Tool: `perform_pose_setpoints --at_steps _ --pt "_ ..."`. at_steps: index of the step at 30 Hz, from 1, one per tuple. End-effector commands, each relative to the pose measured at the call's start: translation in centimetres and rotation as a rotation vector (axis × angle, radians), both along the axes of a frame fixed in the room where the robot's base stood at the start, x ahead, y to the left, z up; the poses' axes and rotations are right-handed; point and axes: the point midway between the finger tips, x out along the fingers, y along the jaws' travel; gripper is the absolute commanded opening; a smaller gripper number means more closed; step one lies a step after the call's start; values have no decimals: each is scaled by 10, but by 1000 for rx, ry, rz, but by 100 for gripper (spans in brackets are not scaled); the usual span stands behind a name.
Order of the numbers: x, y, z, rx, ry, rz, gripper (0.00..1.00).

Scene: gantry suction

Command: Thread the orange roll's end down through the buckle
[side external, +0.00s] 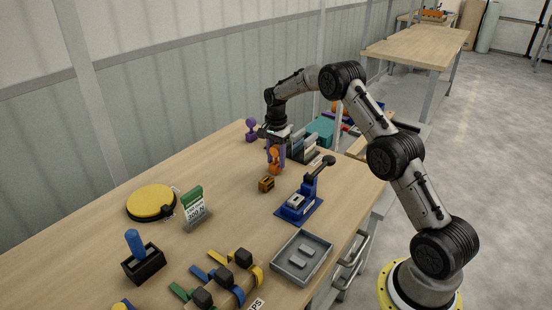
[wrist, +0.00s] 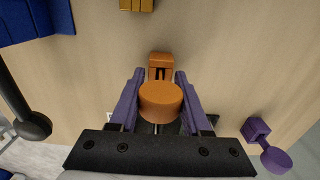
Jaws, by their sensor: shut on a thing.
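My gripper (side external: 275,160) has purple fingers and points down above the far part of the table. In the wrist view the fingers (wrist: 160,74) are on either side of the orange roll (wrist: 160,98), a round piece with a small orange block (wrist: 160,62) at its far end. The roll also shows in the side view (side external: 273,153), partly hidden by the fingers. A small ochre block with dark openings (side external: 266,184) stands on the table just nearer the camera, apart from the roll. It is cut off in the wrist view (wrist: 137,4). I cannot tell whether it is the buckle.
A blue fixture (side external: 297,207) with a black-knobbed lever stands close to the right. A purple piece (side external: 251,130) stands behind left. Several coloured straps with black blocks (side external: 223,275) and a grey tray (side external: 301,257) are in front.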

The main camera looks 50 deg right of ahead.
Motion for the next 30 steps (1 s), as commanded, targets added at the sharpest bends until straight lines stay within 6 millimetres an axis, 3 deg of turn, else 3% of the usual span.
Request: perform_pose_setpoints --at_steps 7,11,18,30 --pt "1 0 29 -2 -4 0 0" --pt "-13 5 46 -1 -3 0 0" --pt "-49 20 92 -2 -4 0 0" --pt "-113 47 119 -1 -2 0 0"
